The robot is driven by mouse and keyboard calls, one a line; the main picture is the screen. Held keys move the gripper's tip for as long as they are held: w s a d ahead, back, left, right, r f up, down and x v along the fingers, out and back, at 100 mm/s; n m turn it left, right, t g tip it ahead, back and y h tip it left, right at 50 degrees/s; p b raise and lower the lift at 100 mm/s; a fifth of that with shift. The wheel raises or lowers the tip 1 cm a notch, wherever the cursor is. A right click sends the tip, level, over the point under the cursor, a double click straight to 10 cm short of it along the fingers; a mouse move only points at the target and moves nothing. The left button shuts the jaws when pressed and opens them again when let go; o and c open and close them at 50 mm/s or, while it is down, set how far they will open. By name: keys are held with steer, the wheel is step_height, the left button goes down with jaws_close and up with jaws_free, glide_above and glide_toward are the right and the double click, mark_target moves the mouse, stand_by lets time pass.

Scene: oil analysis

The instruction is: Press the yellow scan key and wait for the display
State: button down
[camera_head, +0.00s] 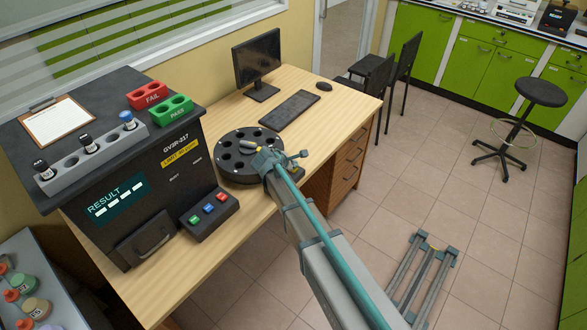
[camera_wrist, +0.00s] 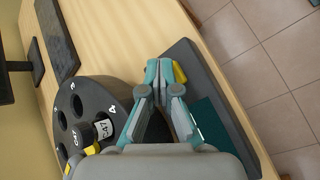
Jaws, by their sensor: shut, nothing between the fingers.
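The yellow scan key (camera_wrist: 179,72) sits on a dark console (camera_wrist: 190,58) in the wrist view. A blank dark-teal display (camera_wrist: 212,124) is on the same console. My gripper (camera_wrist: 162,74) is shut and empty, its fingertips just beside the key; I cannot tell whether they touch it. In the head view my gripper (camera_head: 270,158) is over the right side of the black carousel (camera_head: 222,172), and the key is hidden there. A vial (camera_wrist: 104,130) with a white label stands in the carousel, which also shows in the wrist view (camera_wrist: 98,92).
The analyser (camera_head: 150,190) stands to the left, its RESULT screen (camera_head: 118,198) showing dashes. A button box (camera_head: 209,213) is in front of it. A monitor (camera_head: 257,57), keyboard (camera_head: 290,110) and mouse (camera_head: 324,86) are on the desk behind.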

steer(key=shift+f, duration=0.15)
stand_by(0.5)
steer(key=shift+r+p, duration=0.5)
steer(key=shift+r, duration=0.45)
steer(key=shift+r+p, duration=1.4)
steer(key=shift+r, duration=1.15)
